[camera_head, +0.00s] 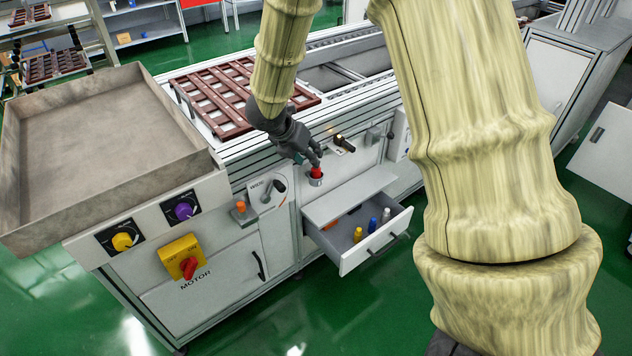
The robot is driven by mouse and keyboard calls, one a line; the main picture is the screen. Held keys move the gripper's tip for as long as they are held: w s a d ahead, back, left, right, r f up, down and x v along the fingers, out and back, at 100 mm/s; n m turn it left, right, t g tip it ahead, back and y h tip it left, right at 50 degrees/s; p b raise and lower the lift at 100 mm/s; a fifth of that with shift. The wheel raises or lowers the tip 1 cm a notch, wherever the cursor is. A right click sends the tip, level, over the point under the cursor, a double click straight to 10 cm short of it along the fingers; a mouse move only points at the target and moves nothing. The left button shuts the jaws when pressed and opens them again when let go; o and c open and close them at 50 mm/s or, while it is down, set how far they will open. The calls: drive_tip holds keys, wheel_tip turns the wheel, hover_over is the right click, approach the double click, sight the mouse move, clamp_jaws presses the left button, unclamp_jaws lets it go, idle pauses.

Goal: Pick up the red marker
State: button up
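A small red cylindrical thing (316,172) stands at a grey round cup or collar on the conveyor's front ledge. It could be the red marker, but it is too small to tell. My gripper (313,159) points down just above it, with the fingertips very close to or touching its top. Whether the fingers are open or shut on it is unclear. In the open drawer (375,257) below, an orange-red piece (331,225) lies at the left, partly hidden by the drawer front.
The drawer also holds a yellow marker (358,235), a blue marker (372,224) and a white one (386,214). An orange-topped knob (240,206) and a dark lever (279,186) stand left of my gripper. Brown trays (232,97) lie on the conveyor behind it.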

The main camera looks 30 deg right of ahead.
sight(316, 172)
drive_tip(key=w+d+f+m, duration=0.1)
drive_tip(key=f, duration=0.1)
drive_tip(key=w+d+f+m+b, duration=0.1)
drive_tip(key=d+f, duration=0.1)
drive_tip(key=f, duration=0.1)
drive_tip(key=w+d+f+m+b, duration=0.1)
drive_tip(key=f, duration=0.1)
drive_tip(key=shift+d+f, duration=0.15)
drive_tip(key=shift+d, duration=0.2)
drive_tip(key=c, duration=0.7)
